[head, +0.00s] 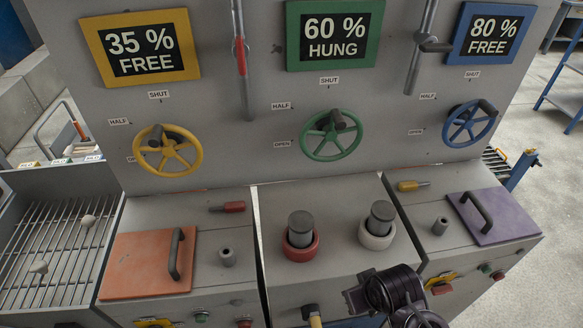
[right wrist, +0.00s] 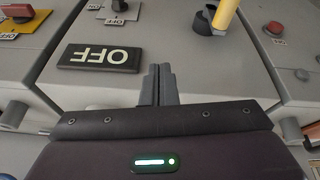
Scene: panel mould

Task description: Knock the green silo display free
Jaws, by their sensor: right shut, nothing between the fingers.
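The green-framed display (head: 334,35) at the top centre of the head view reads 60 % HUNG. Below it is a green handwheel (head: 332,136) with a dark knob near its top, between SHUT, HALF and OPEN labels. A dark piece with a yellow handle (head: 315,321) is on the front of the middle console; the yellow handle (right wrist: 227,14) also shows in the right wrist view, partly cut off. My right gripper (right wrist: 158,72) is shut and empty, in front of the grey console front. In the head view its dark wrist is at lower right. My left gripper is out of view.
Yellow 35 % FREE (head: 142,49) and blue 80 % FREE (head: 491,34) displays flank the green one. Two capped posts (head: 300,236) rise from the middle console. Orange (head: 147,264) and purple (head: 492,215) lids lie either side. An OFF plate (right wrist: 99,58) is left of my right fingers.

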